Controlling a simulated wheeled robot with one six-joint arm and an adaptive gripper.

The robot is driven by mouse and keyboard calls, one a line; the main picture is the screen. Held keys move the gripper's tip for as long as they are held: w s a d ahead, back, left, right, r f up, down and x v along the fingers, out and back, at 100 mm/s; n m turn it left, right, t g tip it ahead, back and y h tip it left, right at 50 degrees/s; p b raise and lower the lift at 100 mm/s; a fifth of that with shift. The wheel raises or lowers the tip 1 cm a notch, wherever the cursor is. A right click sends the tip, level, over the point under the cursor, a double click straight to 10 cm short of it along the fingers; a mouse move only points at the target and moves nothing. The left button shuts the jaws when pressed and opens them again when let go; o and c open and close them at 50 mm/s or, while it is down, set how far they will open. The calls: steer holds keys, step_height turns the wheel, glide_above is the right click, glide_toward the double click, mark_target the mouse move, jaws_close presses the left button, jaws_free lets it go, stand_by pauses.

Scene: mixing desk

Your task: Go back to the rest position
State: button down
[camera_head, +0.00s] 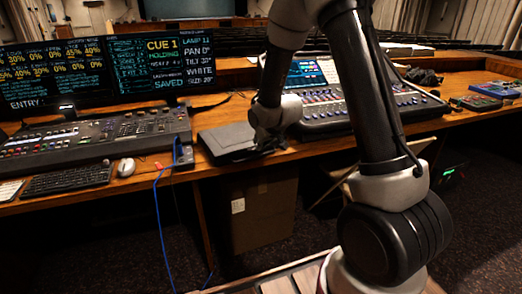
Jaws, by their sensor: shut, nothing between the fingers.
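My arm rises at the right of the head view, bends beyond the top edge and comes down again in the middle. My gripper (268,146) is at its lower end, low over the desk's front edge and beside a closed dark laptop or flat case (222,138). The gripper is small and dark here and partly hidden by my wrist. It is shut, with nothing seen in it. I cannot tell whether it touches the flat case.
A lighting console (95,138) with two screens (150,58) stands at left, with a keyboard (66,180) and mouse (126,167) in front. A mixing desk (325,108) is behind my arm. A blue cable (160,215) hangs down. A cardboard box (263,212) is under the desk.

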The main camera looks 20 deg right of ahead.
steer(key=s+d+f+g+h, duration=0.1)
steer(key=s+d+f+g, duration=0.15)
steer(key=s, duration=0.85)
steer(key=s+d+f+g, duration=0.15)
steer(key=s+g, duration=0.25)
steer(key=s, duration=0.6)
steer(key=s+d+r+t, duration=0.1)
steer(key=s+r, duration=0.4)
steer(key=r, duration=0.3)
steer(key=s+d+r+m, duration=0.1)
steer(key=s+d+r, duration=0.1)
steer(key=s+r, duration=0.3)
steer(key=s+d+r+m+t, duration=0.1)
steer(key=s+r, duration=0.5)
steer(key=r, duration=0.6)
steer(key=shift+d+r+t, duration=0.35)
steer(key=shift+r, duration=0.05)
